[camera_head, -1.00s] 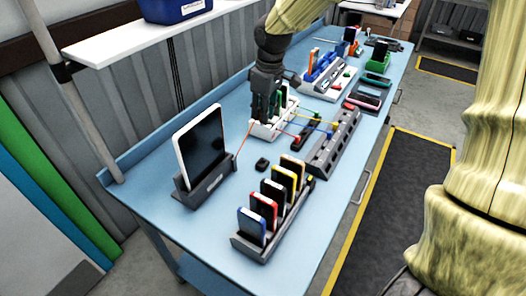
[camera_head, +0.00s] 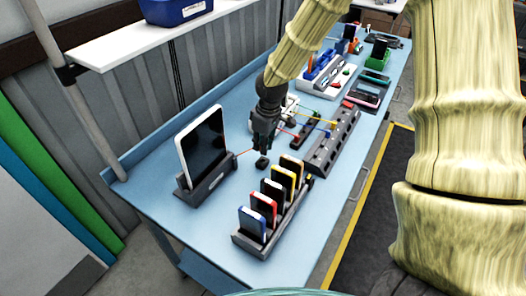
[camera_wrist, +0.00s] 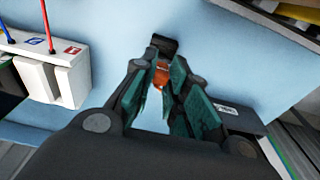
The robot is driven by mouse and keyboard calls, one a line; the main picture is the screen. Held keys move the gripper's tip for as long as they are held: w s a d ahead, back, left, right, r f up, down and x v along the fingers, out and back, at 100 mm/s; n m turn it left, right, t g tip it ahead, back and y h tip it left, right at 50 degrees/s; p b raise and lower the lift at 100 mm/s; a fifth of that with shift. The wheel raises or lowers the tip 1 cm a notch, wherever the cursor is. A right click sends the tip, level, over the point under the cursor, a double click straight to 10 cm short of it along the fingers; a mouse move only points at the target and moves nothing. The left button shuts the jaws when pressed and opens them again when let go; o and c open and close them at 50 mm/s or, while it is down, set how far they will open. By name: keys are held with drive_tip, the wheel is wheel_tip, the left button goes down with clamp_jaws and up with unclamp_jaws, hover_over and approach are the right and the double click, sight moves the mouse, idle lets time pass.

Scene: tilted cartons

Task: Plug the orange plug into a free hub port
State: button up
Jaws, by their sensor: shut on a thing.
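My gripper (camera_head: 262,143) is low over the blue bench, between the tablet stand and the cable area. In the wrist view its fingers (camera_wrist: 162,82) are shut on the orange plug (camera_wrist: 161,76), which shows between the green pads. A small black block (camera_head: 262,162) sits on the bench just beyond the fingertips; it also shows in the wrist view (camera_wrist: 164,43). I cannot tell whether the plug touches it. The long grey hub (camera_head: 334,143) lies to the right, with yellow and blue plugs by its left side. The orange plug is hidden in the head view.
A tablet (camera_head: 203,142) stands in a dark stand (camera_head: 207,186) left of my gripper. A rack (camera_head: 268,231) of several phones is in front. A white block (camera_wrist: 60,62) with red and blue cables is close by. Thin cables cross the bench toward the hub.

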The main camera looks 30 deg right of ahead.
drive_tip(key=shift+f+p, duration=0.8)
drive_tip(key=shift+f, duration=1.15)
drive_tip(key=shift+f, duration=0.2)
drive_tip(key=o, duration=0.8)
drive_tip(key=shift+f+b, duration=0.15)
drive_tip(key=shift+b, duration=0.4)
drive_tip(key=r, duration=0.1)
drive_tip(key=r+b, duration=0.1)
drive_tip(key=r, duration=0.1)
drive_tip(key=r+b, duration=0.1)
drive_tip(key=r, duration=0.1)
drive_tip(key=shift+s+d, duration=0.25)
drive_tip(key=shift+s, duration=0.05)
drive_tip(key=shift+s+d+r+b, duration=0.15)
drive_tip(key=shift+s+r+b, duration=0.1)
drive_tip(key=shift+r, duration=1.3)
drive_tip(key=shift+s+d+r+b, duration=0.1)
drive_tip(key=shift+r+b, duration=0.15)
drive_tip(key=shift+r, duration=1.25)
